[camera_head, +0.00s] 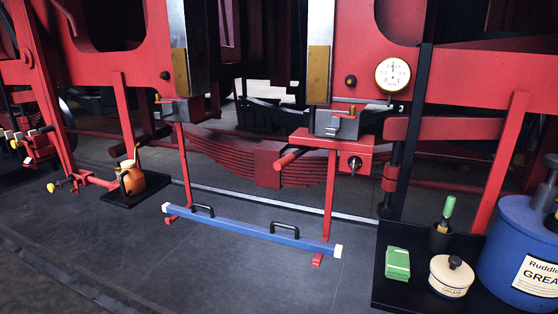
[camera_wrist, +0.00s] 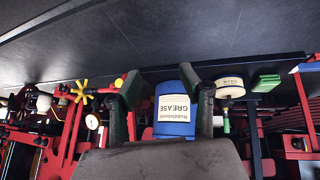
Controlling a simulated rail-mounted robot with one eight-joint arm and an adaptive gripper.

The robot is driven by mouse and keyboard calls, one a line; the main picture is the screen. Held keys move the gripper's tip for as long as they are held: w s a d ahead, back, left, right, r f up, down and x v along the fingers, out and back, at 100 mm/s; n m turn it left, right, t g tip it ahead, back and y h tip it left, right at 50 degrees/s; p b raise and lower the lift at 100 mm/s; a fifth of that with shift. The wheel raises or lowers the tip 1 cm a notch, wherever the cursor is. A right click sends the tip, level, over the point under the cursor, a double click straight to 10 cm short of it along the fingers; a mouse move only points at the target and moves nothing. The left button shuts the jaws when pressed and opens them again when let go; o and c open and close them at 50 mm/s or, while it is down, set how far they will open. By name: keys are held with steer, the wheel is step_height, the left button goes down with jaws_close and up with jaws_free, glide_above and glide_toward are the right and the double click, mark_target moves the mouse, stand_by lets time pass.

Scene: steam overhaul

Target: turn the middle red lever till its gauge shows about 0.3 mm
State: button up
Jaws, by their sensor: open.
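A white round dial gauge (camera_head: 393,75) is mounted on the red frame at the upper right of the head view; its face is too small to read. Below and left of it, a short red lever (camera_head: 290,158) with a rounded end sticks out beside a grey block (camera_head: 336,124). Whether this is the middle lever I cannot tell. My gripper (camera_wrist: 163,78) shows only in the wrist view, with its two dark fingers spread wide and nothing held. The blue grease drum seen between them stands farther off. The lever cannot be made out in the wrist view.
A blue grease drum (camera_head: 518,245), a cream grease tin (camera_head: 451,276) and green blocks (camera_head: 397,263) stand on a black tray at right. A blue bar (camera_head: 248,230) with black handles lies low in front. An orange oil can (camera_head: 131,178) stands left. The dark floor in front is clear.

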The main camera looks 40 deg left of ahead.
steer(key=w+a+r+n+t+h+p, duration=0.1)
steer(key=w+a+r+n, duration=0.1)
steer(key=w+a+n, duration=0.3)
steer(key=w+a+r+n+h+p, duration=0.1)
steer(key=w+a+r+n, duration=0.15)
steer(key=w, duration=0.45)
steer(key=w+a+r+n+t+h, duration=0.1)
steer(key=w+a+r+n, duration=0.25)
steer(key=w, duration=0.35)
steer(key=w+a+n+t+p, duration=0.1)
steer(key=w+a+n+t, duration=0.1)
steer(key=w+a+n, duration=0.5)
steer(key=w+a+n+t+p, duration=0.1)
steer(key=w+a+n, duration=0.1)
steer(key=a, duration=0.9)
steer(key=n+t+y+p, duration=0.2)
steer(key=n+t+y, duration=0.35)
steer(key=n, duration=0.75)
glide_toward(286, 161)
steer(key=shift+t, duration=0.25)
steer(key=w, duration=0.3)
steer(key=w+a+f, duration=0.1)
steer(key=w, duration=0.3)
steer(key=w+a+p, duration=0.1)
steer(key=w, duration=0.3)
steer(key=shift+w+a+f, duration=0.15)
steer(key=shift+w+a, duration=0.1)
